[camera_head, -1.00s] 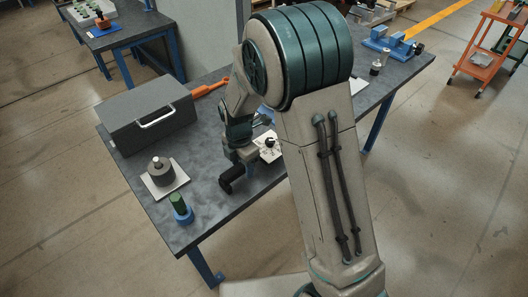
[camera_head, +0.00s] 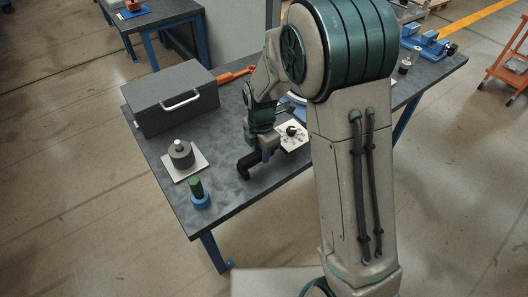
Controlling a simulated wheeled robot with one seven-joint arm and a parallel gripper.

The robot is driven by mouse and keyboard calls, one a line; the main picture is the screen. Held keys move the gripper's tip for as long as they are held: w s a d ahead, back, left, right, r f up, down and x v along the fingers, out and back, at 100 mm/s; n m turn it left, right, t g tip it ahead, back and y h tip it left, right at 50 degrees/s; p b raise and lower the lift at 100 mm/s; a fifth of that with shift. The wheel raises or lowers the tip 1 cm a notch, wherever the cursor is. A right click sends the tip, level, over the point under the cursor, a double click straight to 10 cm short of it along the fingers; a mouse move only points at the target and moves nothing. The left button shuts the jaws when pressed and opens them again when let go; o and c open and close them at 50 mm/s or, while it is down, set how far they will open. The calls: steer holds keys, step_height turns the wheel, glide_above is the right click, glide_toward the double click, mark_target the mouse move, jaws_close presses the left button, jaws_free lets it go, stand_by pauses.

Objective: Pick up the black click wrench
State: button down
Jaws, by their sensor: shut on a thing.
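My gripper (camera_head: 259,155) is low over the middle of the table, seen from behind and above. It is shut on a dark, stubby bar, which appears to be the black click wrench (camera_head: 246,166). The bar's near end sticks out toward the lower left. The rest of it is hidden by the gripper and wrist. Whether it touches the table or is slightly above it, I cannot tell.
A grey cylinder (camera_head: 181,153) on a white plate and a green-and-blue fitting (camera_head: 198,192) stand front left. A white plate (camera_head: 293,137) with a black knob lies right of the gripper.

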steer(key=r, duration=0.1)
steer(key=d+r, duration=0.1)
steer(key=r, duration=0.1)
steer(key=shift+r+b, duration=0.25)
steer(key=shift+b, duration=0.15)
steer(key=d+r+b, duration=0.1)
steer(key=d+r, duration=0.5)
steer(key=d, duration=0.4)
steer(key=shift+w+d+r+b, duration=0.2)
steer(key=shift+d+b, duration=0.15)
